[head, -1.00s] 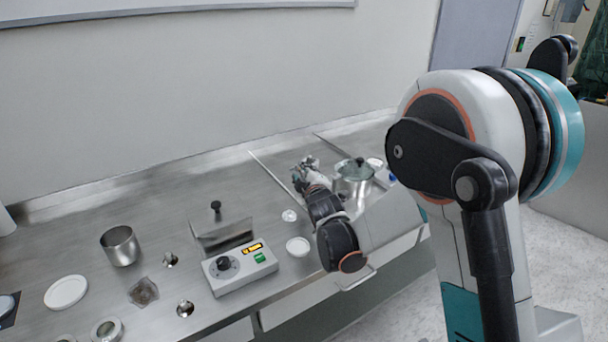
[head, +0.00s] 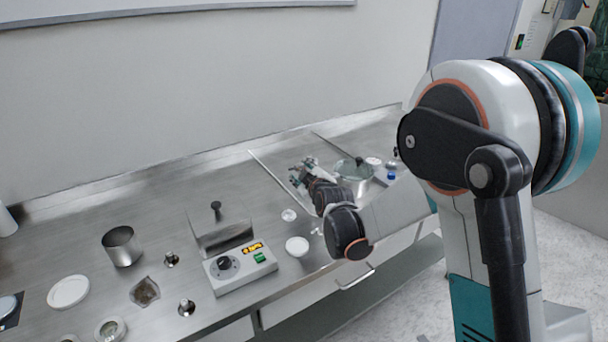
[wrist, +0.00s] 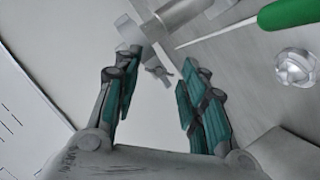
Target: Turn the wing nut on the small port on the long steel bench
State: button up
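In the wrist view, a pale grey pipe fitting (wrist: 135,30) with a clamp around it shows at the top. A small grey wing nut (wrist: 160,72) sticks out below the clamp, just beyond and between my fingertips. My gripper (wrist: 160,82) is open, with its teal fingers apart on either side of the wing nut's line; I see no contact. In the head view my gripper (head: 303,172) is over the long steel bench (head: 75,235), left of a steel pot with a glass lid (head: 355,170). The port and wing nut are too small or hidden there.
A green-handled pointed tool (wrist: 290,12) and a shiny faceted metal piece (wrist: 295,68) lie right of the fitting. On the bench stand a control box (head: 240,268), a steel cup (head: 121,246) and a white dish (head: 297,246).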

dwell(0.3)
jog(key=v, duration=1.2)
